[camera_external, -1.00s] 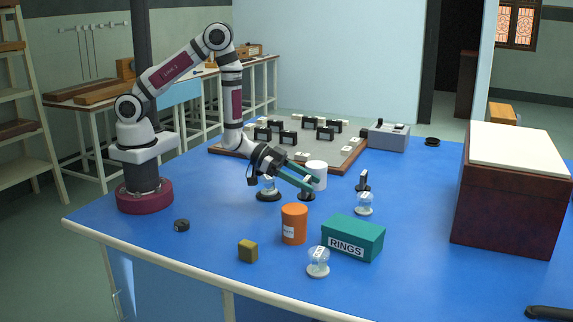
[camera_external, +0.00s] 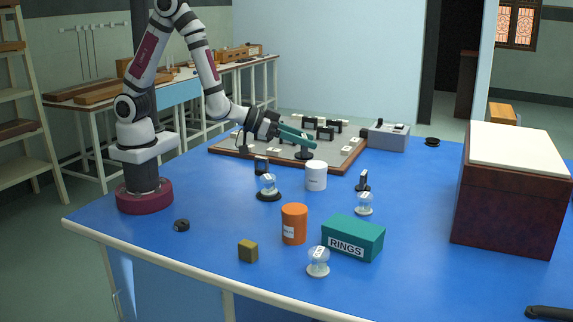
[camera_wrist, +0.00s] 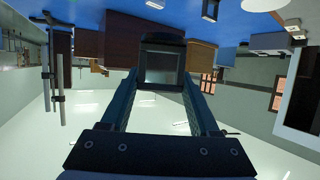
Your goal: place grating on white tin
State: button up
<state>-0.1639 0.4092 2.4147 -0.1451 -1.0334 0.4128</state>
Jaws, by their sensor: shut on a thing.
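The white tin (camera_external: 316,182) stands upright on the blue bench, its top clear. My gripper (camera_external: 308,142) is above and slightly left of the tin in the picture, its teal fingers tilted. It is shut on the grating, a dark square-framed plate (camera_wrist: 162,66) held between the fingertips in the wrist view. In the external view the fingers hide most of the grating; its round black base (camera_external: 304,155) shows below them, apart from the tin.
An orange tin (camera_external: 294,226) and teal RINGS box (camera_external: 352,240) stand in front. Small glass-topped stands (camera_external: 268,188) (camera_external: 364,204) flank the white tin. A board with several dark mounts (camera_external: 230,151) lies behind. A large brown box (camera_external: 508,205) stands right.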

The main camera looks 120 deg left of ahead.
jog(key=a+f+n+y, duration=0.1)
jog(key=a, duration=0.4)
jog(key=s+a+f+n+g+y, duration=0.1)
jog(key=a, duration=0.4)
jog(key=s+a+f+n+g, duration=0.1)
jog(key=a, duration=0.4)
jog(key=shift+s+a+f+y, duration=0.25)
jog(key=shift+a+f+y, duration=0.15)
send_over(316, 164)
notch_tip(316, 164, down, 5)
jog(key=shift+d+r, duration=0.1)
jog(key=shift+r, duration=0.1)
jog(key=o, duration=1.4)
jog(key=shift+f, duration=0.1)
jog(key=shift+w, duration=0.1)
